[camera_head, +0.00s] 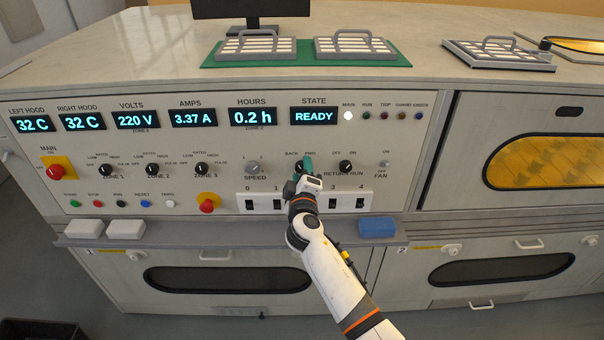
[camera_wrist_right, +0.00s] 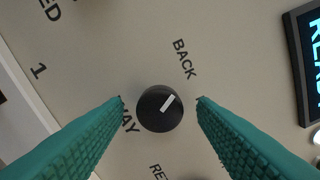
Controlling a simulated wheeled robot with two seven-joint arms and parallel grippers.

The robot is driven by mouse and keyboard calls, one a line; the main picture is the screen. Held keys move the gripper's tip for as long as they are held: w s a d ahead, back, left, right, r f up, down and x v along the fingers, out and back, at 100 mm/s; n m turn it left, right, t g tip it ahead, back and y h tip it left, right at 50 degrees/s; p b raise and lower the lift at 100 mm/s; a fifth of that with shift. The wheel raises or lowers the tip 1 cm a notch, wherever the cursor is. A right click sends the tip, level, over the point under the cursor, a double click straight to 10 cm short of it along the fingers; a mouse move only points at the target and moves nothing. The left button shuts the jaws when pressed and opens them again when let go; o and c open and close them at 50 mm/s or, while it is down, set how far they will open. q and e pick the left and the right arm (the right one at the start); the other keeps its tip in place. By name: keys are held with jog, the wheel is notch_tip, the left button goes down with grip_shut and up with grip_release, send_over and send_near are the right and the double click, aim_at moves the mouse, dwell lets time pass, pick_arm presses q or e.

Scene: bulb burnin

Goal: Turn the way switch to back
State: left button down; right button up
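The way switch is a round black knob (camera_wrist_right: 152,120) with a white pointer mark. In the right wrist view it sits between my right gripper's teal fingers (camera_wrist_right: 160,103), which are open with a gap on both sides. The white mark points up and right there, passing to the right of the BACK label (camera_wrist_right: 184,60). The WAY label is partly covered by one finger, and the FWD label is hidden. In the head view my right gripper (camera_head: 307,165) is at the panel and partly covers the knob (camera_head: 298,167). My left gripper is not in view.
The SPEED knob (camera_head: 252,168) is to the left and the RETURN RUN knob (camera_head: 346,167) to the right. Numbered rocker switches (camera_head: 335,202) lie below, partly behind my arm. A READY display (camera_head: 314,117) is above. A ledge with a blue block (camera_head: 377,227) runs underneath.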

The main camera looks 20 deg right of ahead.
jog(key=shift+s, duration=0.1)
jog(key=v, duration=1.2)
jog(key=shift+b, duration=0.45)
jog(key=s+f+g+y, duration=0.1)
jog(key=s+f+g, duration=0.25)
jog(key=f, duration=0.85)
jog(key=s+f+g+y, duration=0.2)
jog(key=s+f, duration=0.2)
jog(key=f, duration=0.7)
jog(key=s+f+g+y, duration=0.1)
jog(key=s+f+g, duration=0.25)
jog(key=f, duration=0.85)
jog(key=s+d+f+m+g+y, duration=0.1)
jog(key=s+d+f+m+g, duration=0.15)
jog(key=s+f, duration=1.1)
jog(key=s+d+f+m+g, duration=0.2)
jog(key=s+f, duration=0.1)
jog(key=s, duration=0.9)
jog(key=s+d+f+m+g+p, duration=0.1)
jog(key=s+d+f+m+g, duration=0.1)
jog(key=s, duration=1)
jog(key=shift+d+f+m+g, duration=0.25)
jog(key=shift+f+m+g, duration=0.2)
jog(key=shift+f, duration=0.3)
